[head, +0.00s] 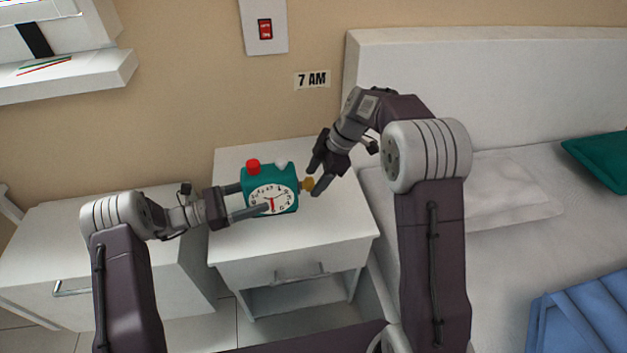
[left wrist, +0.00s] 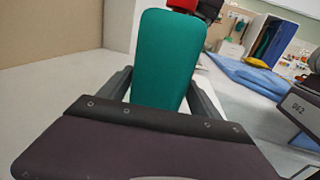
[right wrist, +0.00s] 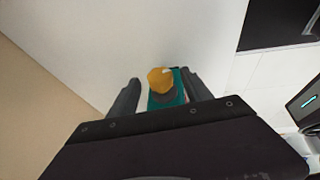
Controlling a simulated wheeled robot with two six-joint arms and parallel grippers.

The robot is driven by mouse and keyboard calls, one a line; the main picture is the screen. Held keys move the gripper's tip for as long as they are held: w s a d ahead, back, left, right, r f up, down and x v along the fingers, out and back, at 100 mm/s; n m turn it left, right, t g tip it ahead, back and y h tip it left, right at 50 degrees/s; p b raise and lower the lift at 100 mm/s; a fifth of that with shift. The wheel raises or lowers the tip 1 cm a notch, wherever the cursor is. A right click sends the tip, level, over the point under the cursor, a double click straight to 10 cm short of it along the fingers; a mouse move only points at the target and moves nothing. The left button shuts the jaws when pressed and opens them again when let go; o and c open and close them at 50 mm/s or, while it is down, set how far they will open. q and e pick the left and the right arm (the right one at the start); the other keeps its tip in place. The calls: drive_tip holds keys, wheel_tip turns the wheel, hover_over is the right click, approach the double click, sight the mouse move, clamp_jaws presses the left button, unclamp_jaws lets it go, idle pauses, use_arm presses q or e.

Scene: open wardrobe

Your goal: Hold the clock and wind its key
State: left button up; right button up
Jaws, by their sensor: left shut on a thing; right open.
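The clock (head: 284,200) is a teal box with a white dial, a red knob and a white knob on top. My left gripper (head: 248,200) is shut on the clock from its left side, one finger across the dial's edge. The clock's teal side fills the space between the fingers in the left wrist view (left wrist: 165,65). The yellow key (head: 308,184) sticks out of the clock's right side. My right gripper (head: 322,176) is open, its fingers on either side of the key. In the right wrist view the key (right wrist: 160,80) shows between the fingertips, apart from both.
A white nightstand (head: 240,250) with a drawer is under the clock. A bed with a white headboard (head: 500,90) stands at the right, with a blue blanket (head: 580,315). A red switch (head: 265,29) and a "7 AM" sign (head: 312,79) are on the wall.

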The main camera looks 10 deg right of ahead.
drive_tip(key=shift+w+a+f, duration=0.1)
drive_tip(key=shift+a+f, duration=0.2)
drive_tip(key=shift+f, duration=0.35)
drive_tip(key=shift+c, duration=0.3)
clamp_jaws()
drive_tip(key=shift+w+m+g, duration=0.2)
drive_tip(key=shift+w+g, duration=0.05)
drive_tip(key=shift+g, duration=0.7)
drive_tip(key=shift+w+m+g, duration=0.2)
drive_tip(key=shift+w+g, duration=0.05)
drive_tip(key=shift+g, duration=0.7)
drive_tip(key=shift+s+g, duration=0.2)
drive_tip(key=shift+g, duration=0.2)
drive_tip(key=shift+o, duration=0.3)
unclamp_jaws()
